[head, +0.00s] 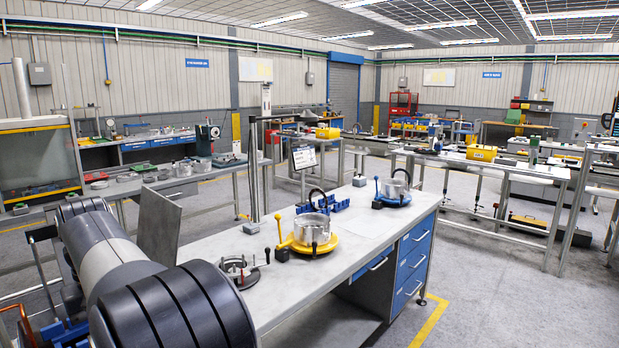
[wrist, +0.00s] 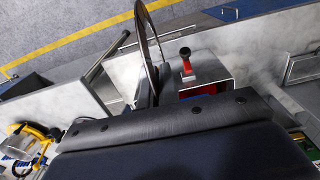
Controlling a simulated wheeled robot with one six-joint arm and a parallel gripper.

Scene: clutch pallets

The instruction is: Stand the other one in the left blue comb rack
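A blue rack-like block (head: 337,203) stands on the workbench behind the yellow round pallet; I cannot tell whether it is one rack or two. A thin dark arch rises near it; its nature is unclear. The yellow pallet (head: 290,245) carries a metal housing (head: 312,229). A blue round pallet (head: 394,200) with a similar housing stands farther right. My arm fills the lower left of the head view, and my gripper's fingertips are hidden there. In the wrist view a dark padded body fills the foreground. A thin round disc (wrist: 146,42) shows nearly edge-on beyond it; I cannot tell whether it is held.
A grey round fixture (head: 240,271) with a black knob sits on the near bench. An upright grey plate (head: 158,225) stands at its left. A grey box (wrist: 205,72) with red inside shows in the wrist view. The bench's right front is clear.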

